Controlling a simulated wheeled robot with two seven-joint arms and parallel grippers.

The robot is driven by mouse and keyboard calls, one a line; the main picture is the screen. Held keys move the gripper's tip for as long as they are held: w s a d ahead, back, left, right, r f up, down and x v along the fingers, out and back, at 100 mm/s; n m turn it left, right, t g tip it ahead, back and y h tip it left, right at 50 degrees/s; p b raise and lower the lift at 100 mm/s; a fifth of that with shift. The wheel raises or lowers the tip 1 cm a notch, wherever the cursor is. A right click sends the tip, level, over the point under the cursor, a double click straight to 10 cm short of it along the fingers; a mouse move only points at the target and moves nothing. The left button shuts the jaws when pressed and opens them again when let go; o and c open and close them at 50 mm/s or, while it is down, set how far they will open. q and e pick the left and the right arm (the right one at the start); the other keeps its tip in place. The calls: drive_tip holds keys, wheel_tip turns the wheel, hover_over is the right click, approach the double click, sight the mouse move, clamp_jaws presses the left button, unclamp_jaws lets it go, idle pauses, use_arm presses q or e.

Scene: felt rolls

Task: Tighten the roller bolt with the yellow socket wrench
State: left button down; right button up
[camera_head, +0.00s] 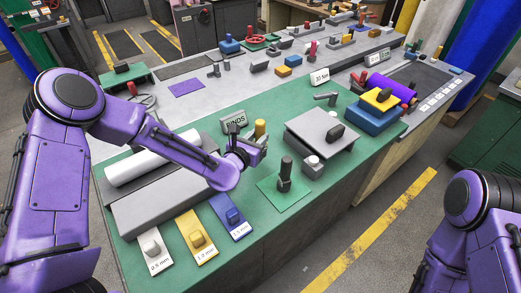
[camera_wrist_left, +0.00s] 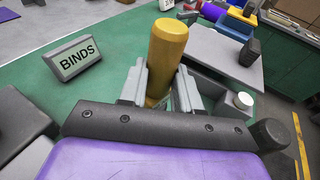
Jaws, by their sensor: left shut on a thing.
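The yellow socket wrench (camera_head: 260,127) shows as an upright yellow cylinder, also in the left wrist view (camera_wrist_left: 167,55). My left gripper (camera_head: 256,150) is shut on it, with one grey finger on each side in the wrist view. The wrench's lower end is hidden behind the fingers. A white roller (camera_head: 150,158) lies to the left on a grey block, partly behind my left arm. I cannot tell which part is the roller bolt. My right gripper is out of view; only my right arm shows at the lower right.
A "BINDS" sign (camera_head: 234,121) stands behind the gripper. A black knobbed post (camera_head: 285,172) stands on a green pad. A grey plate (camera_head: 318,128) with a dark knob lies to the right. White, yellow and blue labelled cards (camera_head: 228,222) lie at the front edge.

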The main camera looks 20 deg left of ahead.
sight(257, 124)
use_arm(q)
drive_tip(key=shift+r+p, duration=1.85)
drive_tip(key=shift+r, duration=1.1)
drive_tip(key=shift+f, duration=0.1)
